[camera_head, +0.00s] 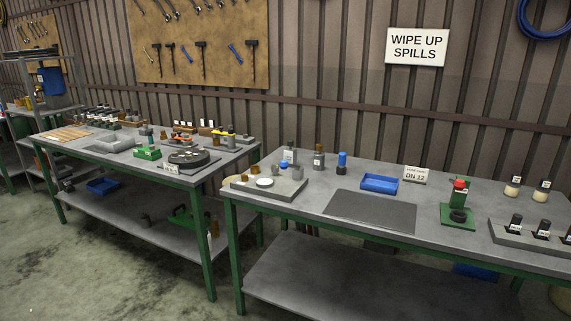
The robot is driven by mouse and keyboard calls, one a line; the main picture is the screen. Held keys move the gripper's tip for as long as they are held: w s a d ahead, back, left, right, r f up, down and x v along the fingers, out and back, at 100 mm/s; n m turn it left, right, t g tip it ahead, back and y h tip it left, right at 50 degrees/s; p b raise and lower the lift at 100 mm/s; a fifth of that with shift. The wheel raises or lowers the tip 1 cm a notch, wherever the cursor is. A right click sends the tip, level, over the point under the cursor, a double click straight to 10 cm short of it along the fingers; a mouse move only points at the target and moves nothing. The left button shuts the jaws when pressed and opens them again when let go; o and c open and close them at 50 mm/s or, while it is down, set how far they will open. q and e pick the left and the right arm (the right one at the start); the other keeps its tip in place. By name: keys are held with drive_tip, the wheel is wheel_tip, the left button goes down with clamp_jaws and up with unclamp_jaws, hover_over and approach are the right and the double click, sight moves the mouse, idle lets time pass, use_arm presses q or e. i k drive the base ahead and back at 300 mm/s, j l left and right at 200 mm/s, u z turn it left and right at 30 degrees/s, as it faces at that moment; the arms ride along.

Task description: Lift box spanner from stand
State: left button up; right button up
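Neither of my grippers is in view. I cannot single out the box spanner for sure. A grey stand (500,232) at the right edge of the near table holds several upright black pieces with white labels, such as one black piece (515,224); the frame cuts this stand off. A green-based fixture (457,218) with a red top and a black ring stands to its left. A grey block (250,188) at the table's left end carries a white disc and small fittings.
The near table (300,212) also bears a blue tray (379,184), a dark mat (370,211), a "DN 12" sign (416,175) and a blue-topped bottle (342,162). Two pale jars (512,189) stand at the back right. A second, cluttered table (233,153) stands left.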

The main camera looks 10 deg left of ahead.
sight(113, 119)
drive_tip(key=i+u, duration=0.8)
drive_tip(key=i+l+u, duration=0.2)
drive_tip(key=i+u, duration=0.2)
drive_tip(key=i+j+u, duration=0.25)
drive_tip(key=i+u, duration=0.15)
drive_tip(key=i, duration=0.2)
drive_tip(key=i+j+u, duration=0.1)
drive_tip(key=i+u, duration=0.35)
drive_tip(key=i, duration=0.2)
drive_tip(key=i+l+u, duration=0.2)
drive_tip(key=i+u, duration=0.2)
drive_tip(key=i, duration=0.25)
drive_tip(key=i+u, duration=0.1)
drive_tip(key=i, duration=0.55)
drive_tip(key=i+u, duration=0.1)
drive_tip(key=i, duration=0.6)
drive_tip(key=i+l+u, duration=0.15)
drive_tip(key=i, duration=0.5)
